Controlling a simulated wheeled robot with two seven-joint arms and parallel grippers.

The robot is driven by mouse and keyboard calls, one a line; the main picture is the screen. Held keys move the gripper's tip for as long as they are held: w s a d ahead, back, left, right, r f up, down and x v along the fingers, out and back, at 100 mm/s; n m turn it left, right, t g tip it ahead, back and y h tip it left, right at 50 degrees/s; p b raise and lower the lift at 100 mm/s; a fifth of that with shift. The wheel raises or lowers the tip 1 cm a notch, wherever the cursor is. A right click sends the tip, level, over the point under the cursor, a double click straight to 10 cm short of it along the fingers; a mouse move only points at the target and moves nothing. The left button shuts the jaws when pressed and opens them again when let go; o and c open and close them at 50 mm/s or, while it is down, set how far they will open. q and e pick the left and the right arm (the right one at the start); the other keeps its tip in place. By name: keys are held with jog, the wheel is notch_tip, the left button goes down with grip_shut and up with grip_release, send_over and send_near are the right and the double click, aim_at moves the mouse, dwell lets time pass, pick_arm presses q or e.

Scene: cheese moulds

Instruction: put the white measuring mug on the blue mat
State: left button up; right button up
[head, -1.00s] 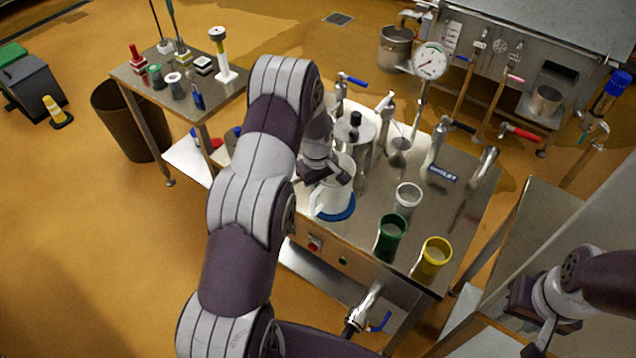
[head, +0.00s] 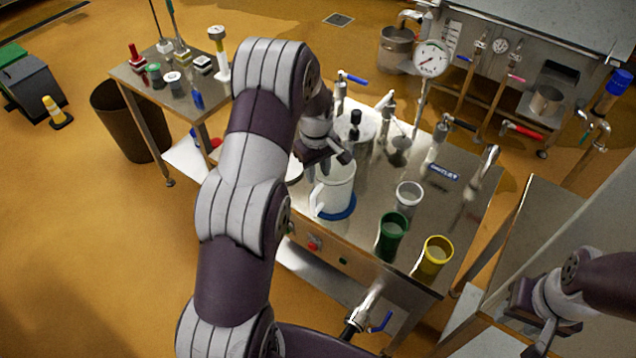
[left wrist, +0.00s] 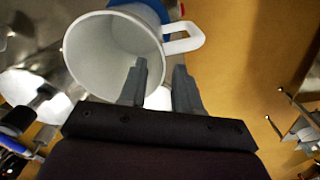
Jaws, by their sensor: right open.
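The white measuring mug (head: 336,189) stands upright on the blue mat (head: 343,212) near the left front of the steel table. The left wrist view shows the mug (left wrist: 95,55) from above, empty, with its handle (left wrist: 190,40) to the right and a strip of the blue mat (left wrist: 150,8) beyond it. My left gripper (head: 328,162) is just above the mug's rim. My right gripper (head: 540,335) is open, at the lower right, away from the mug.
A white cup (head: 408,195), a green cup (head: 392,235) and a yellow cup (head: 434,256) stand to the right of the mug. Metal taps and a dial gauge (head: 430,60) rise behind. A side table (head: 180,95) with small items stands at the left.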

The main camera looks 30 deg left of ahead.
pick_arm(q)
jog(key=shift+m, duration=0.7)
jog(key=r, duration=0.2)
jog(key=s+d+r, duration=0.1)
jog(key=r, duration=0.1)
jog(key=r+b, duration=0.1)
jog(key=r, duration=0.2)
jog(key=shift+s+d, duration=0.25)
jog(key=shift+s, duration=0.1)
jog(key=s+d+m, duration=0.4)
jog(key=s+m, duration=0.1)
jog(key=s, duration=0.4)
jog(key=s+d+r+m+t, duration=0.1)
jog(key=s+d+m, duration=0.4)
jog(key=s, duration=0.4)
jog(key=shift+s+m, duration=0.35)
jog(key=shift+m, duration=0.05)
